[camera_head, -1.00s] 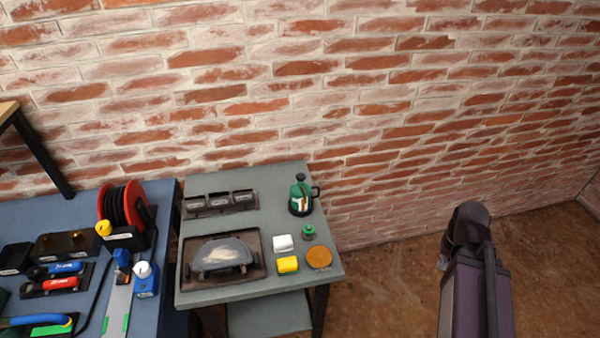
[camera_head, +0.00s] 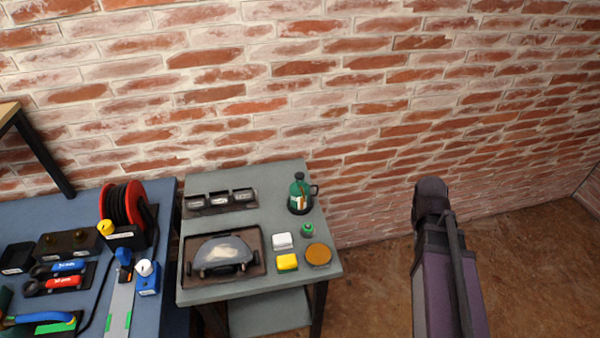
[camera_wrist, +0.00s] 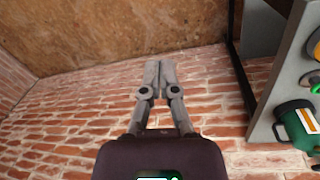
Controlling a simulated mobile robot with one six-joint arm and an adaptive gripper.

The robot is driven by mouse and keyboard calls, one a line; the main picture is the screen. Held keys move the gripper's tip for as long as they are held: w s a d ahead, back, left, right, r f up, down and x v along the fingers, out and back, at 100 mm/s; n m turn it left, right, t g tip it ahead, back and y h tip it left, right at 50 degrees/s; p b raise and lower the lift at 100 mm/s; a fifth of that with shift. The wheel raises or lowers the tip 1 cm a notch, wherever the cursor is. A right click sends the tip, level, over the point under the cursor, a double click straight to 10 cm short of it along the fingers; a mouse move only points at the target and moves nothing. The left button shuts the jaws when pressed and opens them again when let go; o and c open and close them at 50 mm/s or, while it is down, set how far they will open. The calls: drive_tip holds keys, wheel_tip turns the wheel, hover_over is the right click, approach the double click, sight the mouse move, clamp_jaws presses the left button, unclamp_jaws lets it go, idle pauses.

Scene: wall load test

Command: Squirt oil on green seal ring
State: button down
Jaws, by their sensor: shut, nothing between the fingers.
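A dark green oil bottle (camera_head: 299,197) with a black cap and handle stands upright at the back right of the small grey table. It also shows at the right edge of the wrist view (camera_wrist: 295,130). A small green ring-like part (camera_head: 308,230), seemingly the green seal ring, sits in front of the bottle; it is partly cut off in the wrist view (camera_wrist: 315,88). My gripper (camera_wrist: 153,68) is shut and empty, in the air to the side of the table, apart from both. Its fingers do not show in the head view, where only my arm is seen right of the table.
A blue bench with tools (camera_head: 75,196) adjoins left. A brick wall stands behind; floor right is clear.

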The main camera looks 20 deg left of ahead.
drive_tip(key=w+a+r+n+t+h+p, duration=0.1)
drive_tip(key=w+a+r+n+p, duration=0.15)
drive_tip(key=w+a+n, duration=0.35)
wheel_tip(320, 180, up, 10)
drive_tip(key=n+t+h+p, duration=0.1)
drive_tip(key=n+t+p, duration=0.45)
drive_tip(key=n, duration=0.75)
hover_over(298, 175)
drive_tip(key=b, duration=0.1)
drive_tip(key=shift+r+t, duration=0.15)
drive_tip(key=shift+t, duration=0.4)
wheel_tip(298, 175, down, 9)
drive_tip(key=b, duration=0.9)
drive_tip(key=shift+r, duration=0.1)
